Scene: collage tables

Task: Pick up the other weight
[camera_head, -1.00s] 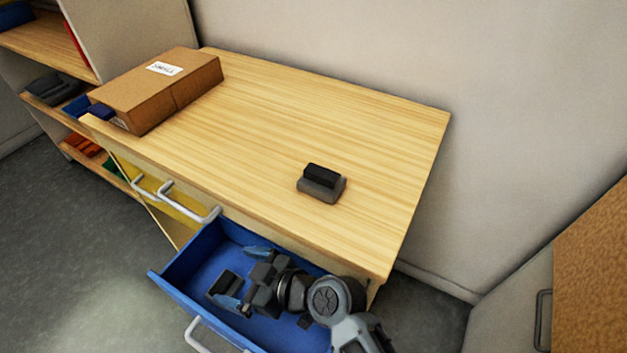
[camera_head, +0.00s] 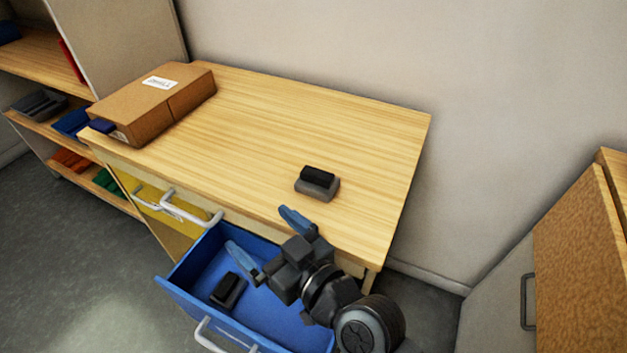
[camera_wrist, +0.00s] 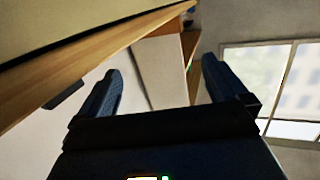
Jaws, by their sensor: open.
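A weight (camera_head: 317,183), a dark block on a grey base, sits on the wooden table top near its front right part. Another dark weight (camera_head: 228,290) lies in the open blue drawer, toward its left side. My gripper (camera_head: 265,235) is open and empty, with its blue fingers spread above the drawer by the table's front edge. It is in front of and below-left of the table weight in the head view. In the wrist view, the two blue fingers (camera_wrist: 160,85) stand wide apart with nothing between them.
The blue drawer (camera_head: 185,276) is pulled out under the wooden table (camera_head: 265,115). A cardboard box (camera_head: 150,105) lies at the table's left end. A yellow drawer (camera_head: 155,205) is beside the blue one. Shelves (camera_head: 50,65) stand left, a brown-fronted cabinet (camera_head: 585,235) right. The table middle is clear.

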